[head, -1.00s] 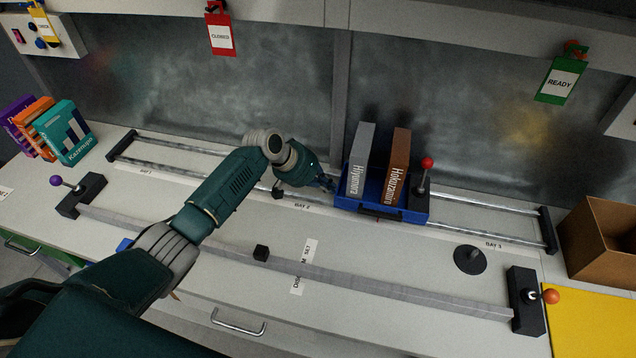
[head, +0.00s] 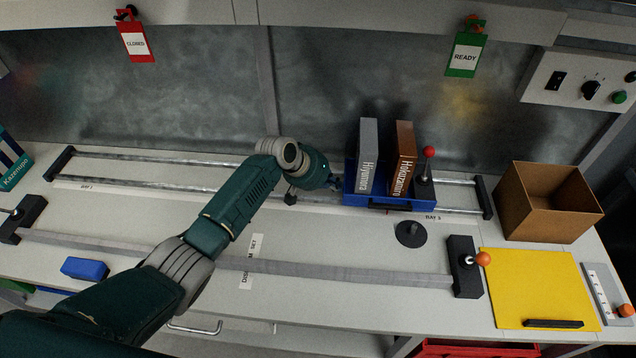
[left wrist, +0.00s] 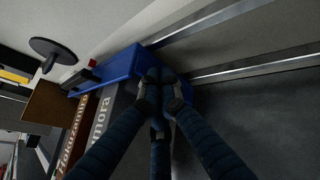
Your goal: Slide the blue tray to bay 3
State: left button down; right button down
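The blue tray (head: 362,200) sits on the metal rails at the back of the bench, its right part behind the BAY 3 label (head: 433,218). A grey box (head: 368,155) and a brown box (head: 403,160) stand upright in it. A red-knobbed black block (head: 425,185) is at its right end. My left gripper (head: 336,183) is at the tray's left end. In the left wrist view its fingertips (left wrist: 162,88) are close together against the tray's blue end wall (left wrist: 120,66); no object shows between them. My right gripper is not in view.
The rails (head: 458,210) run on a short way right of the tray to a black end stop (head: 484,197). An open cardboard box (head: 548,203) and yellow mat (head: 540,285) lie beyond. A black disc (head: 410,234) and an orange-knobbed block (head: 466,268) stand in front.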

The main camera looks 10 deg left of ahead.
pick_arm(q)
jog(key=b, duration=0.2)
send_near(384, 193)
jog(key=x, duration=0.5)
jog(key=shift+d+r, duration=0.1)
jog(key=shift+d, duration=0.05)
jog(key=shift+a+p, duration=0.2)
jog(key=shift+p, duration=0.15)
